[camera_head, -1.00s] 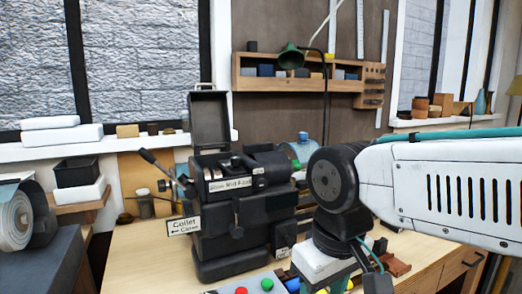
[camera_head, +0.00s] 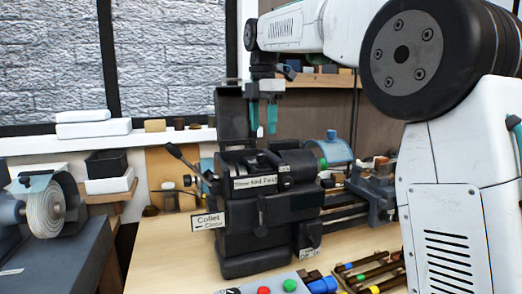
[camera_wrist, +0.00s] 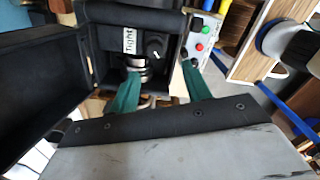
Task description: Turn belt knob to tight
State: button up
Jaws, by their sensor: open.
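The black belt knob (camera_wrist: 155,46) with a white pointer mark sits inside an open dark housing in the wrist view. A white label reading "Tight" (camera_wrist: 129,40) is beside it, and shiny metal pulleys (camera_wrist: 138,66) lie below. The knob's exact setting is hard to tell. My gripper (camera_head: 263,115) points down above the black lathe headstock (camera_head: 250,205), in front of the raised lid (camera_head: 232,112). Its teal fingers are apart and empty. In the wrist view my gripper (camera_wrist: 160,86) has its fingers on either side of the pulley area, not touching the knob.
The open lid (camera_wrist: 38,90) fills the left of the wrist view. A control box (camera_head: 275,287) with red and green buttons stands at the bench front. A lever (camera_head: 180,157) sticks up left of the headstock. A grinding wheel (camera_head: 46,212) is at far left.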

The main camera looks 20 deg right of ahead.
aim_at(261, 154)
jog(key=shift+w+f+n, duration=0.1)
jog(key=shift+w+n, duration=0.2)
jog(key=shift+w, duration=0.15)
jog(key=shift+f, duration=0.35)
notch_tip(261, 154, down, 7)
jog(key=shift+r, duration=0.1)
jog(key=c, duration=1)
